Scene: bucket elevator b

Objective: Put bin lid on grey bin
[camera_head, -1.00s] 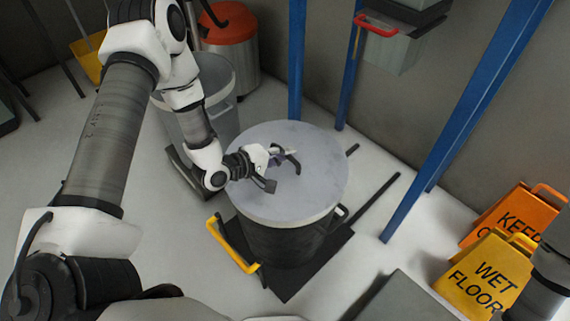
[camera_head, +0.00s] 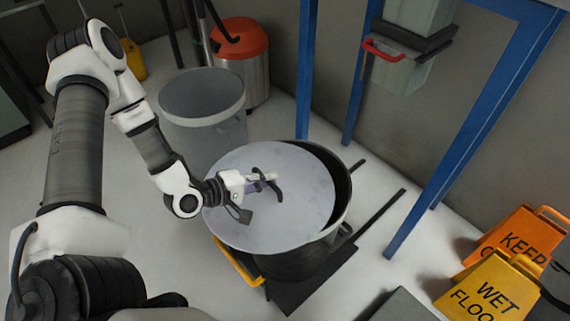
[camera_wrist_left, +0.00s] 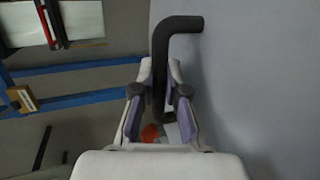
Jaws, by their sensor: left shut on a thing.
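My left gripper (camera_head: 264,182) is shut on the dark curved handle of the round grey bin lid (camera_head: 290,215). The lid is tilted and shifted left over the dark bin (camera_head: 290,263), whose open inside shows as a crescent along the lid's right edge. In the left wrist view the fingers (camera_wrist_left: 160,92) close around the dark handle (camera_wrist_left: 162,50), with the lid's grey face (camera_wrist_left: 250,70) on the right. The grey bin (camera_head: 212,140) stands open behind and left of the lid, apart from it. My right gripper is out of view.
A metal bin with a red-orange top (camera_head: 240,45) stands behind the grey bin. Yellow (camera_head: 490,290) and orange (camera_head: 518,238) floor signs stand at the right.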

